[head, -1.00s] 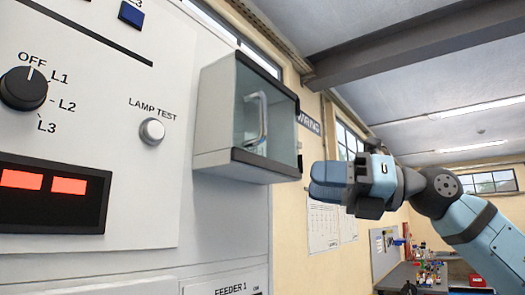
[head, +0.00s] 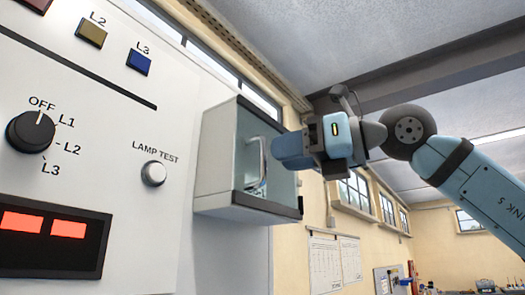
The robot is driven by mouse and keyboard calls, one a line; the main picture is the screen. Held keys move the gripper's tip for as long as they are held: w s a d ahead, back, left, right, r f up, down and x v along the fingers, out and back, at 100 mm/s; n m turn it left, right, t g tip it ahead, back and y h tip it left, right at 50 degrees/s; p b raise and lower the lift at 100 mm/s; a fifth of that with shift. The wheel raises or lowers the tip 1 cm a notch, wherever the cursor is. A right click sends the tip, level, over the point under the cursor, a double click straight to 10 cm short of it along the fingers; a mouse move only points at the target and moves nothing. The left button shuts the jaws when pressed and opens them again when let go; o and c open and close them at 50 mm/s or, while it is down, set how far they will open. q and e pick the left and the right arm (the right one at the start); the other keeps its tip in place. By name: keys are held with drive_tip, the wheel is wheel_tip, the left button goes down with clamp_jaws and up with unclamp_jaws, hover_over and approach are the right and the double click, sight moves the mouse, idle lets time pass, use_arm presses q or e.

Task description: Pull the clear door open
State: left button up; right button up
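The clear door (head: 250,128) has dark top and bottom edges and forms the front of a grey box on the panel. It looks closed. A pale curved lever (head: 262,168) shows through the pane. My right gripper (head: 291,150) is at the door's right edge, its blue fingers covering part of that edge in the picture. The fingers overlap, so I cannot tell whether they are open, or whether they touch the door. Any door knob is hidden behind them. My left gripper is not in view.
The grey panel carries a rotary selector (head: 30,132), a lamp test button (head: 153,173) and a red-lit display (head: 45,240) left of the box. Open room lies to the right, with papers (head: 333,262) on the far wall and a workbench beyond.

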sight(263, 174)
drive_tip(key=shift+p+x, duration=0.45)
drive_tip(key=shift+x, duration=1.95)
drive_tip(key=shift+d, duration=0.1)
clamp_jaws()
